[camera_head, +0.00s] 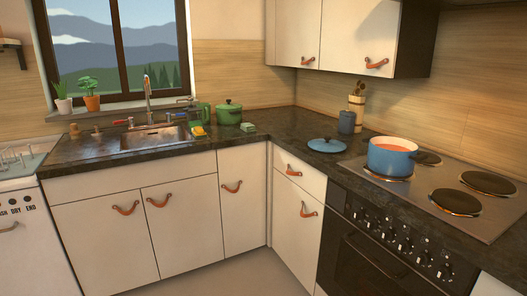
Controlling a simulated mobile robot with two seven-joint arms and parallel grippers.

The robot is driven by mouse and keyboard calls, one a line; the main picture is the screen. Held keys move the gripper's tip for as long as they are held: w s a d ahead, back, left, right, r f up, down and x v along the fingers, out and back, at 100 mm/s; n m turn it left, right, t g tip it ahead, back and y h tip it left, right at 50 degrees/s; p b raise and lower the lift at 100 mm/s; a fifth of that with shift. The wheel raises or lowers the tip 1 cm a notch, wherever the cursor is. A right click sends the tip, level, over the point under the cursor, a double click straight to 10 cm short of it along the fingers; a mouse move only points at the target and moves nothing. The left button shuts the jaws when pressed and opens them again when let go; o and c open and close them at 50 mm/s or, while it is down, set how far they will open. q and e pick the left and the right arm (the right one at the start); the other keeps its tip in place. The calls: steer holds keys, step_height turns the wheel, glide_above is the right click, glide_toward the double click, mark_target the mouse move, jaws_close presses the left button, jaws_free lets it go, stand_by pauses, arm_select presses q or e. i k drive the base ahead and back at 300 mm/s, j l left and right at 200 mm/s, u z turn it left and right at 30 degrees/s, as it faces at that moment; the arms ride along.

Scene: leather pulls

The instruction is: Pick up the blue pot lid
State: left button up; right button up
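The blue pot lid (326,145) lies flat on the dark countertop, left of the stove, with its small knob on top. The blue pot (391,158) stands uncovered on the front left burner, with something orange-red inside. Neither of my grippers shows in the head view.
The stove (436,190) has several round burners. A dark blue container (347,122) and a holder with utensils (357,104) stand behind the lid. A green lidded pot (229,112) and a sink (155,137) are at the left. Counter between the green pot and lid is mostly clear.

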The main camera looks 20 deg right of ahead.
mark_target(325, 145)
steer(key=i, duration=0.7)
steer(key=i+z, duration=0.15)
steer(key=i, duration=0.55)
steer(key=j, duration=0.1)
